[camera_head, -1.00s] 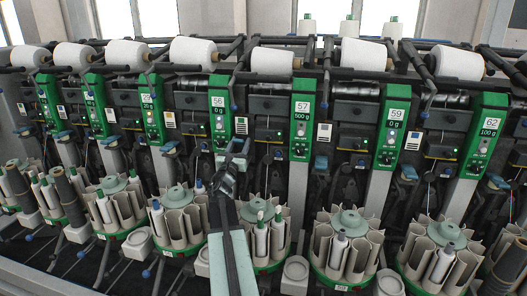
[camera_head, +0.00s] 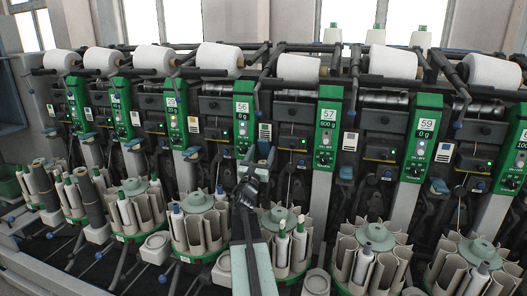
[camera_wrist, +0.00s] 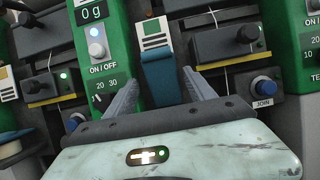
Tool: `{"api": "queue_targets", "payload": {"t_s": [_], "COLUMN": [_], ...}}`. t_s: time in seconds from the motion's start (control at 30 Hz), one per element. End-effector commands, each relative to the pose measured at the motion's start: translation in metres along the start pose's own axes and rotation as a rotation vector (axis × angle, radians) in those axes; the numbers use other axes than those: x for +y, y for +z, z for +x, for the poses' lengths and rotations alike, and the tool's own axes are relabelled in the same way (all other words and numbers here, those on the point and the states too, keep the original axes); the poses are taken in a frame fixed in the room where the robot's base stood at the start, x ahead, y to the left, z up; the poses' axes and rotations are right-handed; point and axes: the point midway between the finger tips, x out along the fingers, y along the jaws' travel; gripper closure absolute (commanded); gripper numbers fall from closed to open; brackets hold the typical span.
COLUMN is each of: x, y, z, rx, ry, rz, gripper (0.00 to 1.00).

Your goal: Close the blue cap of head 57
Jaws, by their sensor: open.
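The green panel of head 57 (camera_head: 328,140) stands right of centre in the head view, with panel 56 (camera_head: 242,118) to its left. A blue cap (camera_head: 263,147) shows between these panels; it also shows in the wrist view (camera_wrist: 163,76), below a green-and-white label and beside the "0 g" panel. I cannot tell which head owns it or how far it is tilted. Another blue cap (camera_head: 346,172) is just right of panel 57. My gripper (camera_head: 250,165) is open and empty. In the wrist view its fingers (camera_wrist: 160,90) appear on either side of the first cap.
A JOIN button (camera_wrist: 263,86) and a dark unit (camera_wrist: 228,42) lie right of the fingers. A bobbin magazine (camera_head: 283,240) stands below, beside my arm. Several white cones (camera_head: 298,67) line the top. Other panels, such as 59 (camera_head: 420,145), stand to the right.

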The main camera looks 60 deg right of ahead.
Motion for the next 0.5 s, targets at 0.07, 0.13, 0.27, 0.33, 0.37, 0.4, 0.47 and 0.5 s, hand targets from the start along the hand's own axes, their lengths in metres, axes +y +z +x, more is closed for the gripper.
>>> {"api": "queue_targets", "payload": {"t_s": [0.07, 0.13, 0.27, 0.33, 0.37, 0.4, 0.47, 0.5], "x": [0.000, 0.001, 0.002, 0.002, 0.002, 0.002, 0.003, 0.004], "y": [-0.001, -0.002, -0.003, -0.004, -0.004, -0.004, -0.003, -0.002], "z": [-0.007, -0.017, -0.042, -0.057, -0.063, -0.069, -0.075, -0.077], "rx": [0.000, 0.001, 0.001, 0.000, 0.000, 0.001, 0.001, 0.001], "ry": [0.001, 0.002, 0.004, 0.003, 0.002, 0.002, 0.002, 0.002], "rz": [0.000, 0.001, 0.001, 0.001, 0.002, 0.002, 0.001, 0.000], "gripper": [0.35, 0.35, 0.35, 0.35, 0.35, 0.35, 0.35, 0.35]}}
